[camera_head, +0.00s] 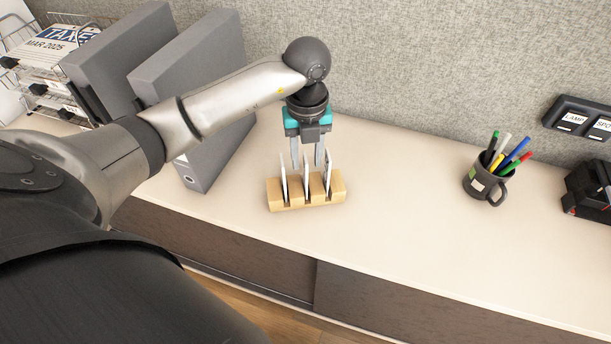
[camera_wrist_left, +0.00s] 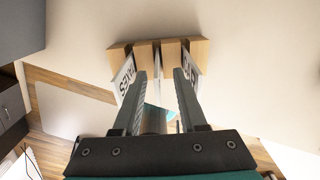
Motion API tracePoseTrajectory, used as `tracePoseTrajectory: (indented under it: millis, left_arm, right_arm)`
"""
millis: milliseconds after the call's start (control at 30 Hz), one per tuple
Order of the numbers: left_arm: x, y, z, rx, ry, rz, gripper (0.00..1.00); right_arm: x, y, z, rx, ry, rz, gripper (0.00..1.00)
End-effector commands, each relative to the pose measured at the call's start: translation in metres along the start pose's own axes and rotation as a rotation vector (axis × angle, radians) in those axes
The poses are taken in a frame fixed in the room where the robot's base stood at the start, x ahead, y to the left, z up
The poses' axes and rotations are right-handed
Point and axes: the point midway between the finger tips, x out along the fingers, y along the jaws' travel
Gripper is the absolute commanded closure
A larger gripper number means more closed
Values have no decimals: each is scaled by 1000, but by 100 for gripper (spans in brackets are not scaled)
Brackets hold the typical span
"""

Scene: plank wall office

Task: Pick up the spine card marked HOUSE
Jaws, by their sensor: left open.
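A light wooden holder (camera_head: 336,196) stands on the cabinet top with three thin white cards upright in its slots. The left card (camera_head: 283,182), middle card (camera_head: 306,182) and right card (camera_head: 328,172) show nearly edge-on. In the left wrist view, one outer card (camera_wrist_left: 124,78) seems to read TAXES upside down; the other (camera_wrist_left: 189,72) has lettering mostly hidden by a finger. The middle card (camera_wrist_left: 160,62) is edge-on there; I cannot read HOUSE anywhere. My left gripper (camera_head: 308,164) is open, pointing down over the holder, its fingers either side of the middle card's line. My right gripper is not in view.
Large grey binders (camera_head: 212,145) stand left of the holder, near my left arm. A wire rack (camera_head: 45,95) with a TAXES MAR 2025 sign is beyond them. A pen mug (camera_head: 480,185) stands to the right. The top between holder and mug is clear.

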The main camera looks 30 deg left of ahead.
Motion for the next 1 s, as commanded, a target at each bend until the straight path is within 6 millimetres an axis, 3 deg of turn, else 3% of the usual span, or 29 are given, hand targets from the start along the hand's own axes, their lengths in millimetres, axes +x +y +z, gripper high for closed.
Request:
tracePoseTrajectory:
  millis: [300,567,933,1000]
  left_arm:
    - [44,4,-8,-1,3,0,59]
    - [49,4,-7,1,0,-1,59]
    - [49,4,-7,1,0,-1,98]
    - [49,4,-7,0,0,-1,100]
  right_arm:
    - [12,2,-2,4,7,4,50]
    - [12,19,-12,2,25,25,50]
    - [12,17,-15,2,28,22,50]
    - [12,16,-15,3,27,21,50]
